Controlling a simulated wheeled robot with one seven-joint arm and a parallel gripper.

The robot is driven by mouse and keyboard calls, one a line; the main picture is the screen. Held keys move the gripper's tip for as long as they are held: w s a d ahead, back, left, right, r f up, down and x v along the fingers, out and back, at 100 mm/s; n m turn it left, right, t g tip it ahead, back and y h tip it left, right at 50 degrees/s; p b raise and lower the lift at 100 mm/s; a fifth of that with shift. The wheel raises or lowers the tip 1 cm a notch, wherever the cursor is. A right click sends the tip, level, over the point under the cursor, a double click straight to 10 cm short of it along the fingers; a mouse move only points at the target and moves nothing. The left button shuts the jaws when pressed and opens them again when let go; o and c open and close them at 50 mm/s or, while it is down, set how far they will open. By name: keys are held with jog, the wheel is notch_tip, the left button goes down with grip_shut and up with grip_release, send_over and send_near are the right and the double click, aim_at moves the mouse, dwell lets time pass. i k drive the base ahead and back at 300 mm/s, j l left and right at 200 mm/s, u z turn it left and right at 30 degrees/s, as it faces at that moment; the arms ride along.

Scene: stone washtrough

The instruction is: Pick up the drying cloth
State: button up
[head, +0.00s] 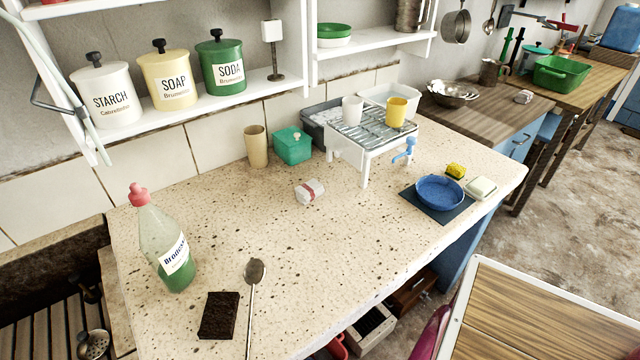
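A small rolled or folded white bundle with reddish bands (310,191) lies on the speckled stone counter (330,245), near its middle. It looks like the drying cloth, but it is too small to be sure. Clear counter lies in front of it, and nothing covers it. A flat dark blue cloth or mat (459,216) lies further right, under a blue bowl (440,191); which material it is I cannot tell. My gripper is not in view.
A green box (292,146) and tan cup (256,146) stand behind the bundle, a white rack (345,152) behind right. A bottle (167,245), dark block (219,315) and long spoon (252,300) are front left. A shelf (180,100) overhangs the back.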

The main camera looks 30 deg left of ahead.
aim_at(305, 193)
jog(key=i+l+u, duration=0.5)
jog(key=u, duration=0.15)
jog(key=i+l+u, duration=0.1)
jog(key=i+l, duration=0.15)
jog(key=i+l+u, duration=0.15)
jog(key=l, duration=0.25)
jog(key=i+l+u, duration=0.1)
jog(key=i+l, duration=0.45)
jog(key=l, duration=0.25)
jog(key=k+l, duration=0.15)
jog(key=k+j+u, duration=0.2)
jog(key=j+u, duration=0.25)
jog(key=k+j+u, duration=0.1)
jog(key=j+u, duration=0.8)
jog(key=j, duration=0.2)
